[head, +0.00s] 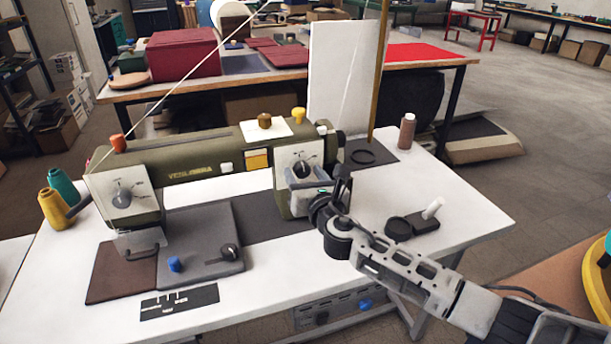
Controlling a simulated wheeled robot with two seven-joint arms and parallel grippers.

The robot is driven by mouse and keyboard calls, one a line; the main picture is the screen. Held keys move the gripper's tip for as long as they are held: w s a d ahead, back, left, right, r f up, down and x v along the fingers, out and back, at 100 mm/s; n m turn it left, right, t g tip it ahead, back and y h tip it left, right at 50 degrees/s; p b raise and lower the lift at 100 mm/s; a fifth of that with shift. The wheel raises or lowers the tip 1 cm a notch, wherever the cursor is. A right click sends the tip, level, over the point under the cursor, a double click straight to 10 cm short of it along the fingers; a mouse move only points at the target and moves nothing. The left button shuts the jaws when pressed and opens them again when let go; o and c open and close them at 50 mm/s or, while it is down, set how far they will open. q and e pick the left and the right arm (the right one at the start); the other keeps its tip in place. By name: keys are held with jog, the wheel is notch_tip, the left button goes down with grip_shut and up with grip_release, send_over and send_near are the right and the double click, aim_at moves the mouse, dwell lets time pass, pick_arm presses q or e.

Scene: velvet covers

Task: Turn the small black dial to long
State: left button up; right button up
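The black dial (303,168) sits on a pale panel at the right end of the olive-green sewing machine (205,160). Small markings ring it, too small to read. My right gripper (335,190) is just below and to the right of the dial, in front of the panel's lower part. It appears apart from the dial. Its dark fingers overlap in this view, so I cannot tell how far apart they are. My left gripper is out of view.
The machine stands on a white table (455,205). A larger grey dial (122,197) is on its left panel.

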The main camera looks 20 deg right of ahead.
jog(key=c, duration=0.9)
